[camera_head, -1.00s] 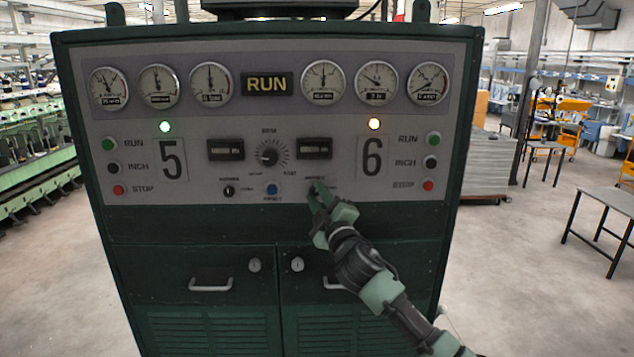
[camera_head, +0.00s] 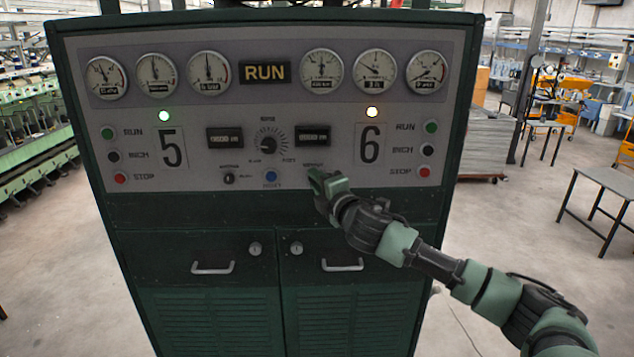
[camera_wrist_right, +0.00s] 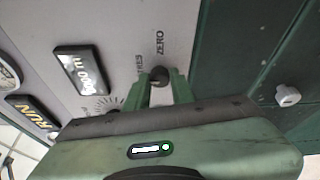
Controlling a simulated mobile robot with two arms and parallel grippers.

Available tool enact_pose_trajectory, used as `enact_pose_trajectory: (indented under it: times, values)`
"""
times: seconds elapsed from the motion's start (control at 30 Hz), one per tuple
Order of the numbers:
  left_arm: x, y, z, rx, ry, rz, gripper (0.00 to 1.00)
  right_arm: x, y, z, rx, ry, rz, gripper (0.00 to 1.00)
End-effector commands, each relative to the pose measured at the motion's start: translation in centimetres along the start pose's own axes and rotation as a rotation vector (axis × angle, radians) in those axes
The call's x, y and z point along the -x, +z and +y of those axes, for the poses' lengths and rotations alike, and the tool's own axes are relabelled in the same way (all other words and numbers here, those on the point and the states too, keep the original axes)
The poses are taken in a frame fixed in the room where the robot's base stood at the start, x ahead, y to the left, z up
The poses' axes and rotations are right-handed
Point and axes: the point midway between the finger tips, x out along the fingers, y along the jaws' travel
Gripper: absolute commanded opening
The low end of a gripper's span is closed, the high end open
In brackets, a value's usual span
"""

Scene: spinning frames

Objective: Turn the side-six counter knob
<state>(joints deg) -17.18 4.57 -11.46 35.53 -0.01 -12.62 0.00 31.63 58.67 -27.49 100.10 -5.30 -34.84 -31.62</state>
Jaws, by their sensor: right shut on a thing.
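The side-six counter knob (camera_wrist_right: 159,74) is a small dark knob on the grey panel, beside the "ZERO" lettering in the right wrist view. My right gripper (camera_wrist_right: 159,84) has its two green fingers on either side of it and is shut on it. In the head view my right gripper (camera_head: 317,179) is at the panel below the right-hand counter display (camera_head: 313,136) and covers the knob. That display also shows in the wrist view (camera_wrist_right: 78,70), with pale digits. My left gripper is not in view.
A similar small knob (camera_head: 229,178) sits below the left display. A blue button (camera_head: 270,176) and a larger dial (camera_head: 268,144) lie left of my gripper. Cabinet doors with a handle (camera_head: 342,265) are below. Floor is open at the right, before a table (camera_head: 606,190).

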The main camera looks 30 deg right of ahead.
Motion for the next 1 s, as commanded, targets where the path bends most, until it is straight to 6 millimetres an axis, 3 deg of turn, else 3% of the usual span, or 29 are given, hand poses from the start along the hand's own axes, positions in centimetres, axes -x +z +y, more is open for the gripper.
enact_pose_trajectory:
  times: [0.53,0.57,0.6,0.63,1.0]
  values:
    - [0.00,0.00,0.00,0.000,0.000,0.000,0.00,-0.01,0.01,0.03,0.024,-0.009,0.001,0.00]
    - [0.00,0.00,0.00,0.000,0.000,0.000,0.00,-0.01,0.01,0.03,0.024,-0.009,0.001,0.29]
    - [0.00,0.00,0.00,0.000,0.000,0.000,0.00,-0.01,0.01,0.03,0.024,-0.009,0.001,0.40]
    - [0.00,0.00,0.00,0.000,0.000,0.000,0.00,-0.01,0.01,0.03,0.023,-0.009,0.001,0.45]
    - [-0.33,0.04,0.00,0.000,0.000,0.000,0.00,0.36,0.02,-0.16,0.023,-0.009,0.001,0.45]
